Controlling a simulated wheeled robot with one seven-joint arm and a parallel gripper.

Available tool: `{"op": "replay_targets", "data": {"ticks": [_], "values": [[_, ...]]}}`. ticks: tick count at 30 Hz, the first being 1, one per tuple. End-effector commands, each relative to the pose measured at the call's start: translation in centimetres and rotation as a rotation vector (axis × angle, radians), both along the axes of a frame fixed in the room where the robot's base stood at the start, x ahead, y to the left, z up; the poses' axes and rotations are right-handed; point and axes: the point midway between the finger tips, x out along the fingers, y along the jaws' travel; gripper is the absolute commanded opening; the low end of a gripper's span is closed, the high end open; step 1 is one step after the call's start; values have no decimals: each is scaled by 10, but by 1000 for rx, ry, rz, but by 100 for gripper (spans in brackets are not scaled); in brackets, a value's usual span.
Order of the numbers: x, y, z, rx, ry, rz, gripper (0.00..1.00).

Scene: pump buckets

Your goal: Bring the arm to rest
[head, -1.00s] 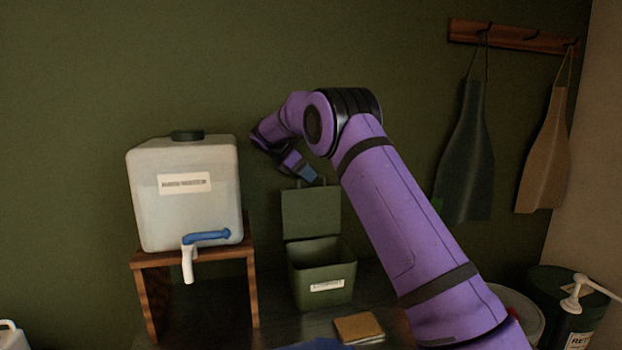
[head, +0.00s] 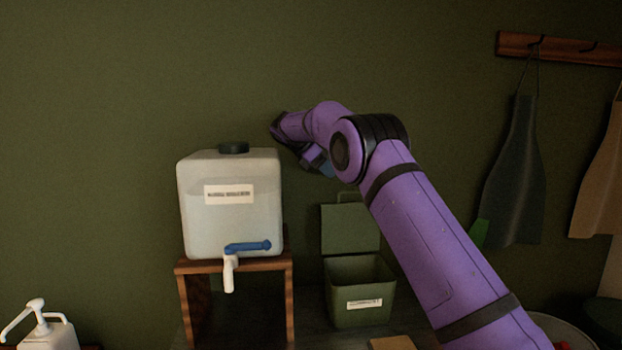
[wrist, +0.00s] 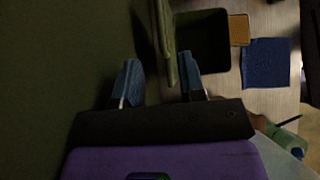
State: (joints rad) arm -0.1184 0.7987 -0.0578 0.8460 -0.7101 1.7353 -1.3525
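My purple arm reaches in from the lower right in the head view. My gripper (head: 318,160) is above and left of the open green box (head: 360,290) and hangs in the air, partly hidden by my arm. In the wrist view the two blue fingers of my gripper (wrist: 160,80) stand apart with nothing held between them. The box's raised lid (wrist: 163,45) shows beyond the fingers, apart from them as far as I can tell.
A white water tank (head: 228,225) with a blue-handled tap stands on a wooden stand (head: 290,310). A yellow-brown pad (wrist: 238,29) and a blue cloth (wrist: 265,62) lie beside the box. A pump bottle (head: 50,335) is at lower left. Aprons (head: 515,180) hang at right.

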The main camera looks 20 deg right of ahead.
Motion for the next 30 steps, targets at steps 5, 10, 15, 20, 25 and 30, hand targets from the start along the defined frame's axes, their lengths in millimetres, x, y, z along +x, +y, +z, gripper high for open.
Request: {"op": "replay_targets", "data": {"ticks": [5,10,15,20,25,30], "values": [[-2,0,2,3,-6,-2,37],[-17,-3,18,27,-55,-25,37],[-52,-5,48,87,-164,-81,37],[-95,-6,72,154,-278,-152,37],[-145,-5,90,229,-393,-237,37],[-199,-1,102,307,-504,-332,37]]}}
